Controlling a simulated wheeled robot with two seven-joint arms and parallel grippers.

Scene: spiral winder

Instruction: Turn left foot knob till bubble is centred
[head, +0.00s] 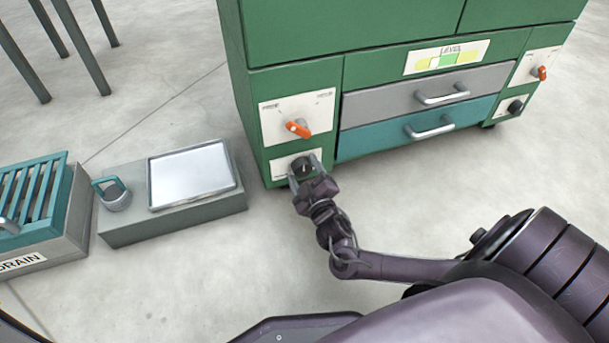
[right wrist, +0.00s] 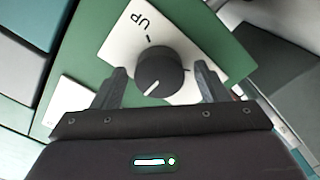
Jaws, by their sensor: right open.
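The left foot knob (right wrist: 160,72) is black and round with a white pointer line, on a white plate marked UP (right wrist: 124,40). In the right wrist view the pointer faces down and left, away from the UP mark. My right gripper (head: 304,172) is at this knob in the head view. Its open fingers (right wrist: 161,82) stand on either side of the knob, with gaps showing. The level gauge (head: 446,58) is a yellow and green strip under the word LEVEL on the green cabinet; its bubble is too small to tell exactly. My left gripper is not in view.
An orange lever (head: 298,128) sits just above the left knob. A grey drawer (head: 420,94) and a teal drawer (head: 395,139) are to its right. The right foot knob (head: 515,107) is at the far right. A grey block with a tray (head: 190,174) stands left.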

